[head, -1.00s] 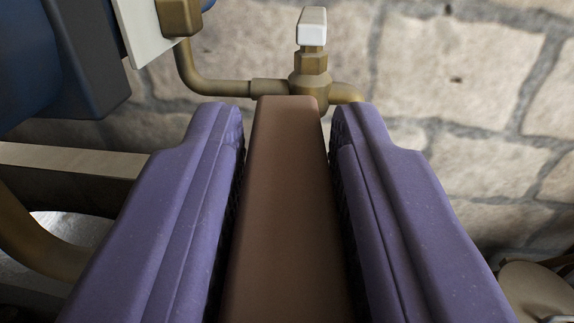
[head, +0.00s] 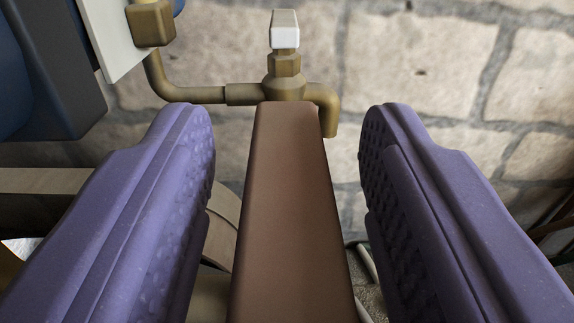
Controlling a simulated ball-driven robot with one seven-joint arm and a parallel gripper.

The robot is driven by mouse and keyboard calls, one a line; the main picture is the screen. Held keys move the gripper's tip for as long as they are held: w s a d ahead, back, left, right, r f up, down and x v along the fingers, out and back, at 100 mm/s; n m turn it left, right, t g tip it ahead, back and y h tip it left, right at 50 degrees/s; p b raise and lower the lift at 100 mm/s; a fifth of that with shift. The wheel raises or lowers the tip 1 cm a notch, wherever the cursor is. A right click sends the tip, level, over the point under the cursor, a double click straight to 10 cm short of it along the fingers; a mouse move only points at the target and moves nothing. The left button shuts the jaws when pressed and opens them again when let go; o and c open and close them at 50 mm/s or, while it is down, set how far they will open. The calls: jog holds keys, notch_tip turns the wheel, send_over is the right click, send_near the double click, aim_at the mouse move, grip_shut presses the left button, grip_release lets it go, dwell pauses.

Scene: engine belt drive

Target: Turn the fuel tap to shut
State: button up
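The fuel tap (head: 285,88) is a brass valve on a brass pipe, ahead of my gripper and slightly left of centre. Its white handle (head: 285,37) sits on top, above a hex-shaped stem. My gripper (head: 288,115) has two purple fingers spread wide apart, short of the tap and not touching it. A long brown bar (head: 290,210) runs between the fingers, with a gap on each side. Its far end hides the lower part of the tap body. I cannot tell whether the bar is part of me.
A dark blue housing (head: 40,75) and a pale plate (head: 112,35) with a brass block (head: 152,22) stand at the upper left. A stone wall (head: 430,60) is behind. A beige bar (head: 40,180) lies left of the left finger. The space right of the tap looks clear.

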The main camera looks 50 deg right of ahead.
jog(key=p+v, duration=0.2)
jog(key=v, duration=0.5)
jog(key=shift+s+a, duration=0.25)
jog(key=shift+a, duration=0.05)
jog(key=shift+f, duration=0.1)
